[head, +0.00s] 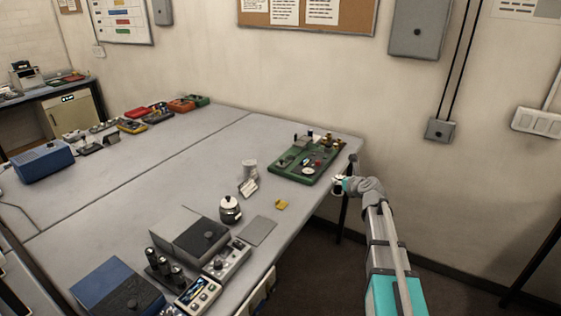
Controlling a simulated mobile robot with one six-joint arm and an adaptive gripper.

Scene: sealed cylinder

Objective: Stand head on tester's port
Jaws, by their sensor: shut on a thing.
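My gripper (340,185) is at the end of my arm, just off the right edge of the grey table and in front of the green tray. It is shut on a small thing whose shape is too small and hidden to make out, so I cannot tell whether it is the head. A grey instrument with a round fitting on top (227,262) stands near the table's front edge and may be the tester. I cannot make out its port clearly.
A green tray (285,165) with several small parts lies at the table's right end. A small cup (249,169), a folded card (248,188), a yellow piece (281,204) and a grey plate (258,231) lie nearby. Boxes crowd the front; the table's middle is clear.

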